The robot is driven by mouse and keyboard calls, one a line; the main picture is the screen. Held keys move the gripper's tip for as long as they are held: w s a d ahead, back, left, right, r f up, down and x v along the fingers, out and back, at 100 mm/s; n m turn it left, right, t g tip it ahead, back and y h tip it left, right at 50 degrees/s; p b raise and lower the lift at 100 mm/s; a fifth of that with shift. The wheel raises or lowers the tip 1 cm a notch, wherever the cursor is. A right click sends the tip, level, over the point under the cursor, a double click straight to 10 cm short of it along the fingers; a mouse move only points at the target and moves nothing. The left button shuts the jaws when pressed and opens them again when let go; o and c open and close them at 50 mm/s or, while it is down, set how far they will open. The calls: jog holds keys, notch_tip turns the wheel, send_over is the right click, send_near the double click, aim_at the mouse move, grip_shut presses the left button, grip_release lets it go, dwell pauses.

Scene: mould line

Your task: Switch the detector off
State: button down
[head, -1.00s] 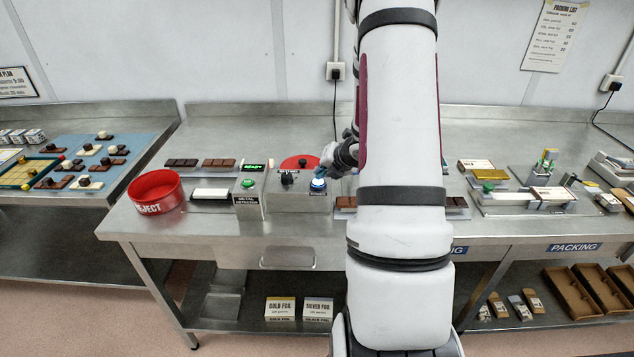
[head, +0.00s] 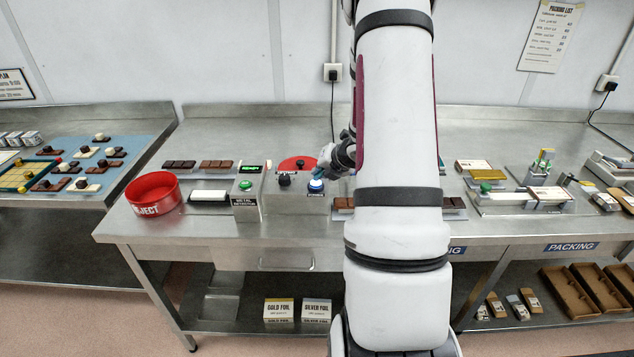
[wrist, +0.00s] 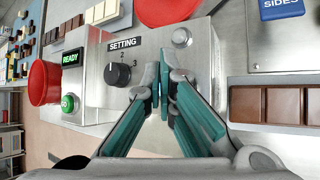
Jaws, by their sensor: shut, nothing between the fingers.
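The metal detector (head: 247,192) stands on the steel bench, with a lit green READY display (head: 250,168) and a green button (head: 246,184) on it. In the wrist view, its READY display (wrist: 70,58) and green button (wrist: 67,103) show at the left. My gripper (head: 322,176) is at the lit blue button (head: 316,185) on the box right of the detector. In the wrist view, my gripper (wrist: 163,84) has its teal fingers together and empty, right of the black SETTING knob (wrist: 118,73). The fingers hide the blue button there, so I cannot tell whether they touch it.
A red reject bin (head: 155,193) stands left of the detector. A red disc (head: 298,163) lies behind the knob box. Chocolate bars (wrist: 280,104) lie in a tray to the right of my gripper. Packing items fill the right bench.

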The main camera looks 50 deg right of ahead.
aim_at(319, 181)
jog(key=shift+f, duration=0.1)
jog(key=shift+f, duration=0.35)
dwell(0.6)
jog(key=shift+r, duration=0.45)
notch_tip(319, 181, up, 5)
jog(key=p, duration=0.4)
jog(key=shift+s+r+p, duration=0.1)
jog(key=shift+r+p, duration=0.05)
jog(key=shift+p, duration=0.2)
jog(key=shift+r, duration=0.35)
